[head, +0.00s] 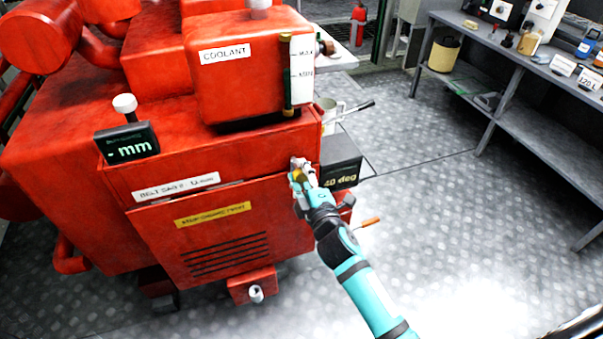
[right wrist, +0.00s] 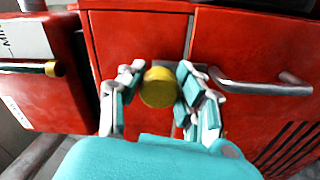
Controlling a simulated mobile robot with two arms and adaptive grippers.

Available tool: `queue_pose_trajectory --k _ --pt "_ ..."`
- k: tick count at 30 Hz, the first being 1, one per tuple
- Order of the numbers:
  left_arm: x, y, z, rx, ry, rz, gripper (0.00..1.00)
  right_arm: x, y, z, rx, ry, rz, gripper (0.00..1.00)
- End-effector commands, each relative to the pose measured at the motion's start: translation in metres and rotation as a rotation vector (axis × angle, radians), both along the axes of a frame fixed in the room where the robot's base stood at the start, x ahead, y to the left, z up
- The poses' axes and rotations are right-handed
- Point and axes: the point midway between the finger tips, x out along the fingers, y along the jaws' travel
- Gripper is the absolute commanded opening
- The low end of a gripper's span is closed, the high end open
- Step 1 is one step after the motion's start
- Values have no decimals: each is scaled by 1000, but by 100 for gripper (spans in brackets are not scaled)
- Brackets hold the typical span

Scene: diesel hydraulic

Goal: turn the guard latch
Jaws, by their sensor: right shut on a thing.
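The guard latch shows as a round yellow knob (right wrist: 159,88) in the right wrist view, on the red front of the engine at the seam between two panels. My right gripper (right wrist: 158,86) has its fingers on both sides of the knob and is shut on it. In the head view my right gripper (head: 300,176) is at the right edge of the red guard panel (head: 215,234). There it mostly hides the latch, so its turn angle cannot be read. My left gripper is not in view.
A metal bar handle (right wrist: 262,87) is beside the latch in the wrist view. The coolant tank (head: 240,85) sits above the guard, and a dark box marked "40 deg" (head: 342,170) stands close by. A grey workbench (head: 520,110) is at the right, with open floor before it.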

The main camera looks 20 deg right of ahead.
Motion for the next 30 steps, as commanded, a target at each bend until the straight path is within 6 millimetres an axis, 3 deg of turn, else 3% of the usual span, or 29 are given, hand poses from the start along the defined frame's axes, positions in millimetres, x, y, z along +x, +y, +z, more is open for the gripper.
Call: queue_pose_trajectory --k 3,4,9,20,30 --pt "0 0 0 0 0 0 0 0 0 -2 3 3 0 0" --pt "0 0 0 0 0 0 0 0 0 -2 3 3 0 36" --pt "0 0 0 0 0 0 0 0 0 -1 2 2 0 59" --pt "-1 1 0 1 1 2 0 -6 0 -1 1 2 0 59" --pt "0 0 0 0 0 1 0 -72 -2 -2 3 4 0 59"
